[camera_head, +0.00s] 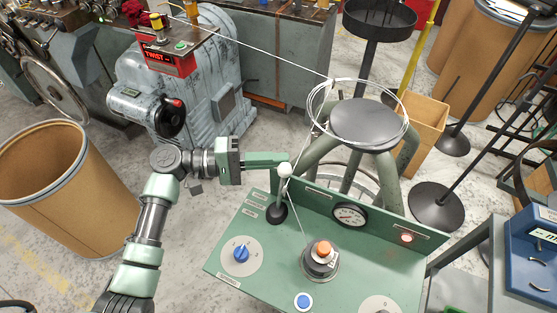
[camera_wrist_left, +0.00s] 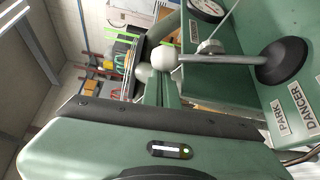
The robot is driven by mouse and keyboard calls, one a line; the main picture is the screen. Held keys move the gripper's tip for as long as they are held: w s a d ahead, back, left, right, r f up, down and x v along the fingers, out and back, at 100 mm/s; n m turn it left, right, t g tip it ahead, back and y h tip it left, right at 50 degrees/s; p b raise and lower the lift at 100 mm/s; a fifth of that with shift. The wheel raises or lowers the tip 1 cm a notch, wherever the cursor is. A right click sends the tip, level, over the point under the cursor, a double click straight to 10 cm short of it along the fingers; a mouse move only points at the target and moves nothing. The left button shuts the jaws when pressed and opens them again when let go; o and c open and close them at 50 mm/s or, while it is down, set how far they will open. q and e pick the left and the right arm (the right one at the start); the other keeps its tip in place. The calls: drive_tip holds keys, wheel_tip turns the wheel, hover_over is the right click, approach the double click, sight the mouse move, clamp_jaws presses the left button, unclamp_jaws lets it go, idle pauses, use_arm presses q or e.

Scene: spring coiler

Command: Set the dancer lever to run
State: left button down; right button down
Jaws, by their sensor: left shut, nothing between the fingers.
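The dancer lever is a thin rod with a white ball knob (camera_head: 285,170), rising from a round black base (camera_head: 277,213) on the green control panel (camera_head: 262,275). In the left wrist view its knob (camera_wrist_left: 163,57), rod and black base (camera_wrist_left: 285,61) show beside labels reading PARK and DANCER (camera_wrist_left: 303,107). My left gripper (camera_head: 284,158) is shut and empty, its fingertips right by the knob; I cannot tell if they touch. It also shows in the left wrist view (camera_wrist_left: 160,85), just beside the knob. My right gripper is not in view.
The panel also bears a blue knob (camera_head: 241,254), an orange-topped control (camera_head: 323,249), a blue button (camera_head: 303,301) and a dial gauge (camera_head: 349,215) on its raised back wall. Behind stands a stool-like reel (camera_head: 366,124) with coiled wire. A brown drum (camera_head: 70,185) stands left.

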use_arm(q)
drive_tip(key=s+a+m+h+b, duration=0.2)
drive_tip(key=s+a+m+b, duration=0.1)
drive_tip(key=s+b, duration=0.6)
drive_tip(key=shift+s+a+m, duration=0.15)
drive_tip(key=shift+a+m, duration=0.25)
drive_tip(key=shift+m, duration=0.1)
idle(0.3)
